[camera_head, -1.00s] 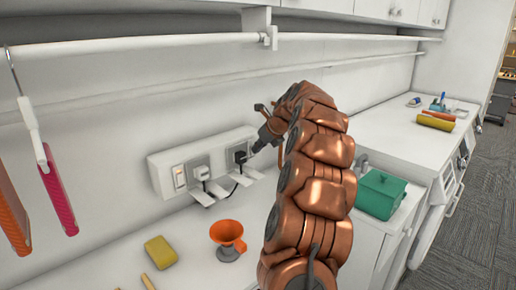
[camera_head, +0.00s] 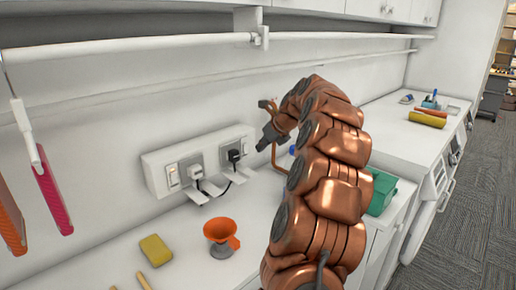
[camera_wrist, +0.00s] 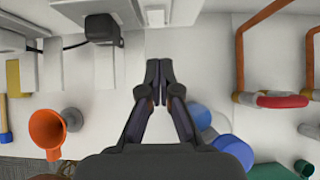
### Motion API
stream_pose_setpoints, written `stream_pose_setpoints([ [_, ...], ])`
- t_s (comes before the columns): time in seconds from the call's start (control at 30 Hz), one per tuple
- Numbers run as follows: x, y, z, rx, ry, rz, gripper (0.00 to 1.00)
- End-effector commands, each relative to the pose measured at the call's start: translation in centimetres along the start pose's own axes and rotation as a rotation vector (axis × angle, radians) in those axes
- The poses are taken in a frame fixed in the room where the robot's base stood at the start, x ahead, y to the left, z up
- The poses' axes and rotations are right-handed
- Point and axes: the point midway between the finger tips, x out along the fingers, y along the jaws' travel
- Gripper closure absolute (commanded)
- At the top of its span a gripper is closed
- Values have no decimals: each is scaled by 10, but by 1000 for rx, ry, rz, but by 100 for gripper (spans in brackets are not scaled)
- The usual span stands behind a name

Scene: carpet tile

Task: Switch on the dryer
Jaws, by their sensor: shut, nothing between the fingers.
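The black plug also shows in the wrist view (camera_wrist: 103,28). My gripper (camera_head: 268,137) is just right of the panel's right end, apart from it. In the wrist view its two dark fingertips (camera_wrist: 158,75) are shut and empty below the panel's edge. White front-opening appliances (camera_head: 440,180) stand at the right, partly hidden; I cannot tell which is the dryer.
An orange funnel (camera_head: 221,233) and a yellow sponge (camera_head: 156,250) lie on the counter. A green box (camera_head: 382,193) is partly behind my arm. Copper pipes with a red handle (camera_wrist: 283,100) are right of my gripper. A white rail (camera_head: 130,42) runs above.

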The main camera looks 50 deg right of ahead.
Motion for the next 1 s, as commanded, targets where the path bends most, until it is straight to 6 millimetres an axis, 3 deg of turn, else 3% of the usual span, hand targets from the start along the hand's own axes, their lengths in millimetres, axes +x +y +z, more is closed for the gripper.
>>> stream_pose_setpoints([
  [0.5, -76, 1, 4, -3, -2, -2, 100],
  [1.0, -81, 0, 1, 0, -2, 0, 100],
])
